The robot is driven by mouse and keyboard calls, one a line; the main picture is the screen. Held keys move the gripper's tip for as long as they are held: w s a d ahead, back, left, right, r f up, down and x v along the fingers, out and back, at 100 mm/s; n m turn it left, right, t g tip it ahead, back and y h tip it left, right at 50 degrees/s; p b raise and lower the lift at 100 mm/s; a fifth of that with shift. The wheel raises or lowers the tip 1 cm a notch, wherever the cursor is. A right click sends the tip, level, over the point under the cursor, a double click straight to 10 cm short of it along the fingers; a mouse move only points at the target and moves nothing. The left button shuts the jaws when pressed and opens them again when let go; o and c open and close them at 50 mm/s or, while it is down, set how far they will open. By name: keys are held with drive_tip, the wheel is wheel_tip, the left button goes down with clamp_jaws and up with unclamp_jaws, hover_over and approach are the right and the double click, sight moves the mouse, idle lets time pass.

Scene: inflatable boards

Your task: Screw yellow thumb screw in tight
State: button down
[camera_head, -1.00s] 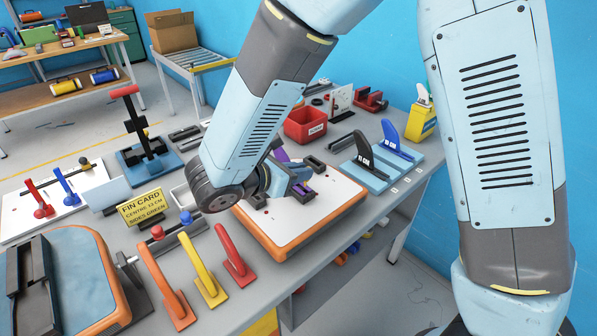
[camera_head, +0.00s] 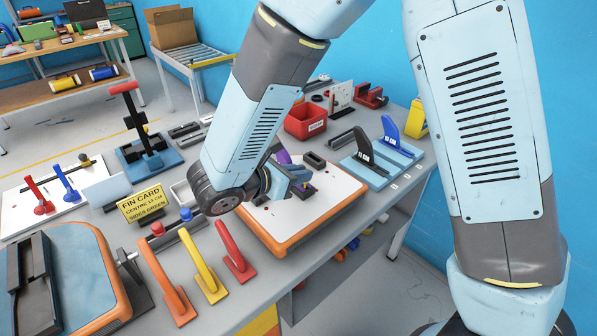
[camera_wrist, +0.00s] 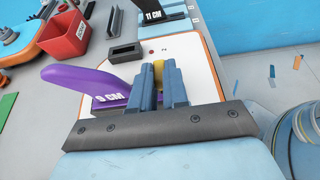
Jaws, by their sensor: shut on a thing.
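In the wrist view my gripper (camera_wrist: 161,92) is shut on a yellow thumb screw (camera_wrist: 158,73), which shows between its two blue fingers. The screw's lower part is hidden by the fingers. A purple fin marked 9 CM (camera_wrist: 92,82) lies just left of the fingers, over the white board. The white board with orange edge (camera_head: 275,216) lies on the bench under my gripper.
A blue rack holds a black fin (camera_head: 363,146) and a blue fin (camera_head: 390,128) right of the board. A red bin (camera_head: 305,121) stands behind it. Orange, yellow and red handles (camera_head: 235,251) stand in front left. A FIN CARD sign (camera_head: 142,203) stands left.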

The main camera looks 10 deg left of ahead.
drive_tip(key=shift+f, duration=0.65)
drive_tip(key=c, duration=1.1)
unclamp_jaws()
drive_tip(key=shift+o, duration=0.2)
drive_tip(key=v, duration=1.3)
drive_tip(key=shift+s+a, duration=0.25)
drive_tip(key=shift+a, duration=0.05)
drive_tip(key=shift+r, duration=0.1)
